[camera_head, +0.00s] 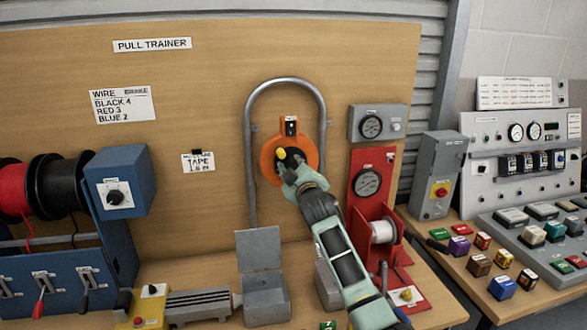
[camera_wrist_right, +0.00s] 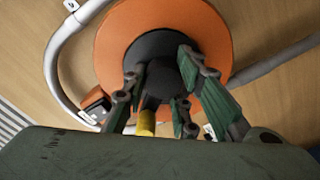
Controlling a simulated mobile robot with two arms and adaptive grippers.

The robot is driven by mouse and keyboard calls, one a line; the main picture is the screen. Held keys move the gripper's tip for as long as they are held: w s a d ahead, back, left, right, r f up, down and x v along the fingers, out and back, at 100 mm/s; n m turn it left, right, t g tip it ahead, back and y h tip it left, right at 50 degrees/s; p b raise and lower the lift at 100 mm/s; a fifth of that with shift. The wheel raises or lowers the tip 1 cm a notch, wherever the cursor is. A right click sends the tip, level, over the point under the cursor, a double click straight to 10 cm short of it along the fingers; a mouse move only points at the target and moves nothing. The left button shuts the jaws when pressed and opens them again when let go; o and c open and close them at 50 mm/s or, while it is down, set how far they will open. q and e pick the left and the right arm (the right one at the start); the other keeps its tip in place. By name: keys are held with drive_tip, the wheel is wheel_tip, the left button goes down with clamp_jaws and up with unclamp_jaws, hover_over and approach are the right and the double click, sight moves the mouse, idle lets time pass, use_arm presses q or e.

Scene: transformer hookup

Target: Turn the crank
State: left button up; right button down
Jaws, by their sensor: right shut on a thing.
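The crank is an orange disc (camera_head: 268,160) with a black hub (camera_wrist_right: 150,58) and a small yellow handle (camera_head: 281,154), mounted on the upright wooden board. My right gripper (camera_head: 290,168) is at the disc's front, its fingers closed about the crank's hub area. In the right wrist view the green fingers (camera_wrist_right: 165,95) lie on both sides of the black hub, and the yellow handle (camera_wrist_right: 146,123) shows between them. The fingers hide part of the hub, and the exact contact is hard to see. My left gripper is not in view.
A grey bent pipe (camera_head: 287,80) arches around the disc. A red panel with a gauge (camera_head: 367,183) and a wire spool (camera_head: 383,231) stand close on the right. An open grey box (camera_head: 265,295) sits below. Blue reel equipment (camera_head: 118,180) is at left.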

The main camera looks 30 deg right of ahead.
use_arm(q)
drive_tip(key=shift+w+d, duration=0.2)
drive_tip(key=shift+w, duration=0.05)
use_arm(e)
drive_tip(key=shift+d+r, duration=0.15)
drive_tip(key=shift+r, duration=0.4)
drive_tip(key=c, duration=1.6)
unclamp_jaws()
drive_tip(key=shift+d, duration=0.1)
drive_tip(key=shift+o, duration=0.3)
drive_tip(key=shift+f, duration=0.15)
drive_tip(key=shift+f, duration=0.15)
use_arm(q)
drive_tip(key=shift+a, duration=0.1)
use_arm(e)
drive_tip(key=shift+s+a+f, duration=0.1)
drive_tip(key=shift+s+a, duration=0.05)
drive_tip(key=shift+a, duration=0.05)
drive_tip(key=v, duration=1.1)
drive_tip(key=shift+s, duration=0.4)
drive_tip(key=shift+a, duration=0.15)
